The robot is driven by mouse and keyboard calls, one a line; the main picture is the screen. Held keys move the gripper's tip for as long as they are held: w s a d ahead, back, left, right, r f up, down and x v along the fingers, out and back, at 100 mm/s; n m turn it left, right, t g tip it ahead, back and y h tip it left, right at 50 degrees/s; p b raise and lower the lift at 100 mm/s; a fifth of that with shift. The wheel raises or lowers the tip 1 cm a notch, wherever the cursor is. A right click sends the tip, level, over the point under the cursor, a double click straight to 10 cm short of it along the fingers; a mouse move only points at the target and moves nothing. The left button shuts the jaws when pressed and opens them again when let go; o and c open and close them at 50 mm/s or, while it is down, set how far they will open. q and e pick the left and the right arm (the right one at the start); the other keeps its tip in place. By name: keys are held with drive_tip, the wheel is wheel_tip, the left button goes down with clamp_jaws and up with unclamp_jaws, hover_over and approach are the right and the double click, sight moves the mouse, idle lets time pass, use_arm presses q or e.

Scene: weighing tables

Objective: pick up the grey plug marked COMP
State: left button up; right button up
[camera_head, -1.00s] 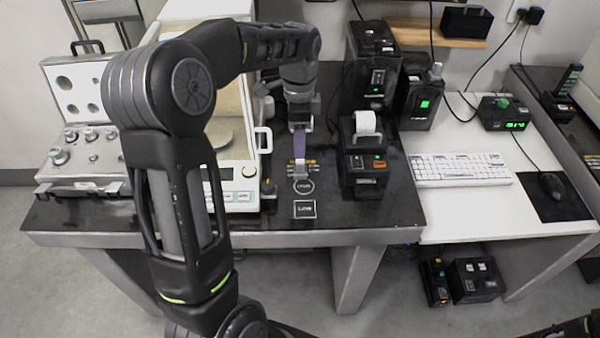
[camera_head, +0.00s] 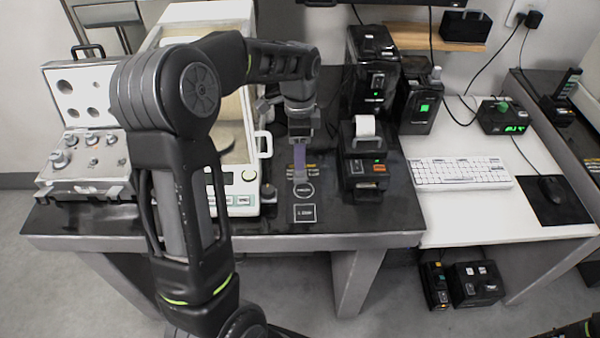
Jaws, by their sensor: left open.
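I cannot make out a grey plug marked COMP for certain; small lettering is too blurred to read. My right gripper is not in view.
The balance (camera_head: 245,203) stands left of the gripper, with an open weight case (camera_head: 90,187) farther left. A small printer (camera_head: 362,170) stands close on the right. A square mark (camera_head: 305,213) lies near the table's front edge (camera_head: 370,240).

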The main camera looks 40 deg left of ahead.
use_arm(q)
wheel_tip(320, 180, down, 5)
drive_tip(key=shift+s+d+p, duration=0.1)
drive_tip(key=shift+d+p, duration=0.05)
drive_tip(key=shift+p, duration=0.3)
idle(0.3)
clamp_jaws()
idle(0.4)
